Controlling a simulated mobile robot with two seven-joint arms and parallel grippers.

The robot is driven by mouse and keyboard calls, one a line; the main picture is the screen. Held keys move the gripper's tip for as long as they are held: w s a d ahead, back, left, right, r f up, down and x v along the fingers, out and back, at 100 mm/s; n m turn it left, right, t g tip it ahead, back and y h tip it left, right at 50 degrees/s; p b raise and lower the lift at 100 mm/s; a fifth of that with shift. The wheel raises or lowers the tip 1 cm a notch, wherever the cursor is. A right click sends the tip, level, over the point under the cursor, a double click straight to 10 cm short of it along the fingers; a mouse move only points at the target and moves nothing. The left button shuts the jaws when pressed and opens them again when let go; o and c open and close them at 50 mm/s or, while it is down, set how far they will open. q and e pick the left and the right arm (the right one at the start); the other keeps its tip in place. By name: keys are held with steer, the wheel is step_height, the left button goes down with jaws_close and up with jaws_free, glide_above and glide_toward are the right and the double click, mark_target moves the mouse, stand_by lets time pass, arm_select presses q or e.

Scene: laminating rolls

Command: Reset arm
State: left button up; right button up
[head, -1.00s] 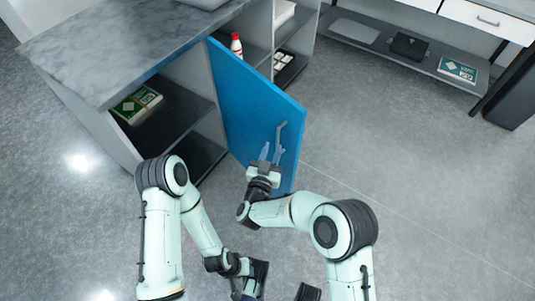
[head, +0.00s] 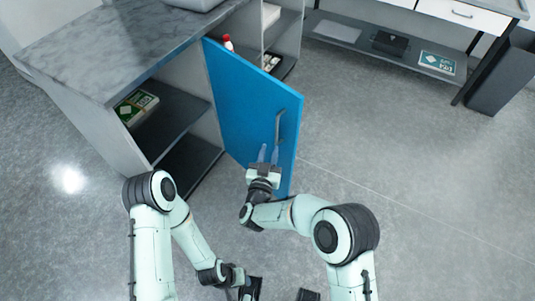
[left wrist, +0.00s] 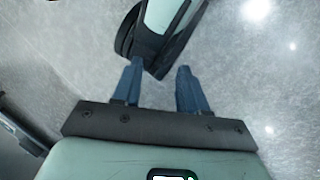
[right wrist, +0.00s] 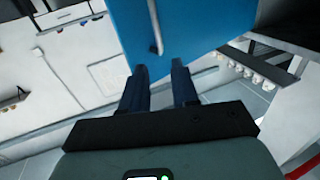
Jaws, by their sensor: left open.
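The blue cabinet door (head: 240,105) stands open, with its upright grey handle (head: 279,126) near the free edge. My right gripper (head: 268,153) is just below the handle in the head view. In the right wrist view its two fingers (right wrist: 158,75) are apart with nothing between them, and the handle (right wrist: 156,28) shows beyond the tips, on the blue door (right wrist: 185,30). My left gripper (head: 250,290) is low at the bottom edge of the head view. In the left wrist view its fingers (left wrist: 160,75) are open and empty, with part of my own arm beyond them.
The grey cabinet has a marbled top (head: 110,45). Green-and-white boxes (head: 136,106) lie on its open shelf, and a red-capped bottle (head: 228,42) stands behind the door. A side bench (head: 380,45) with a low shelf is at the back right. The floor on the right is clear.

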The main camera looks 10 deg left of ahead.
stand_by(0.4)
steer(key=s+d+f+g+p, duration=0.4)
steer(key=s+d+f+g, duration=0.1)
steer(key=d+f, duration=0.3)
steer(key=s+d+f+g+p, duration=0.4)
steer(key=s+d+f+p, duration=0.1)
steer(key=d+f, duration=0.25)
arm_select(q)
step_height(320, 180, up, 15)
steer(key=s+d+g+p, duration=0.1)
steer(key=s+p, duration=0.1)
steer(key=p, duration=0.4)
steer(key=shift+s+d+r+g+h+p, duration=0.2)
steer(key=shift+s+d+g+h+p, duration=0.1)
steer(key=shift+s+g+p, duration=0.1)
arm_select(e)
steer(key=s+d+m+g+y, duration=0.1)
steer(key=s+d+g, duration=0.3)
steer(key=s, duration=0.9)
steer(key=s+d+r+m+g+y, duration=0.1)
steer(key=s+d+m+g, duration=0.2)
steer(key=s, duration=1)
steer(key=d+g, duration=0.1)
steer(key=g, duration=0.2)
steer(key=shift+s+d+r+m+y, duration=0.15)
steer(key=shift+s+d+m+y, duration=0.15)
steer(key=shift+d, duration=0.05)
